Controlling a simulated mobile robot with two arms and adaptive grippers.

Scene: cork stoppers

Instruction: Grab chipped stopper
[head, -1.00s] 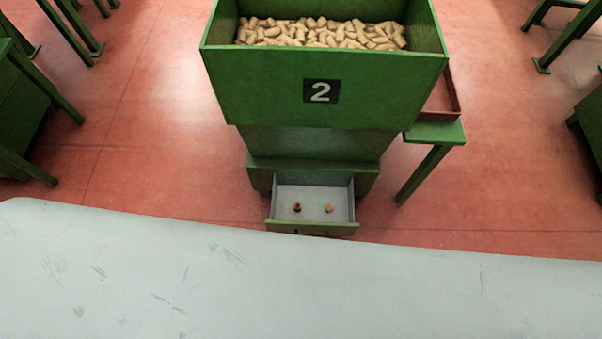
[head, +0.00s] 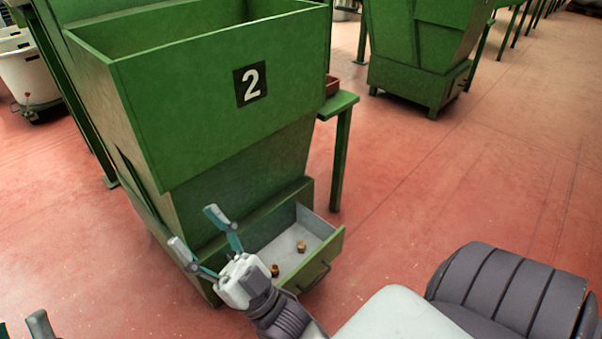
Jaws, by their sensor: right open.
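Two small cork stoppers lie apart in the open drawer at the foot of the green bin. The paler stopper (head: 301,246) is farther back, and the darker brown stopper (head: 274,270) is nearer my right gripper's wrist. They are too small to tell which is chipped. My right gripper (head: 195,230) is open and empty, its fingers spread left of the drawer (head: 322,257) in the picture, in front of the bin's lower body. Parts of my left gripper (head: 22,326) show at the bottom left corner, mostly cut off.
The green bin (head: 215,100) marked 2 rises above the drawer. A green side stand (head: 340,105) is at its right. Another green bin (head: 420,50) stands farther back, and a white tub (head: 25,70) is at the left. Red floor at right is clear.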

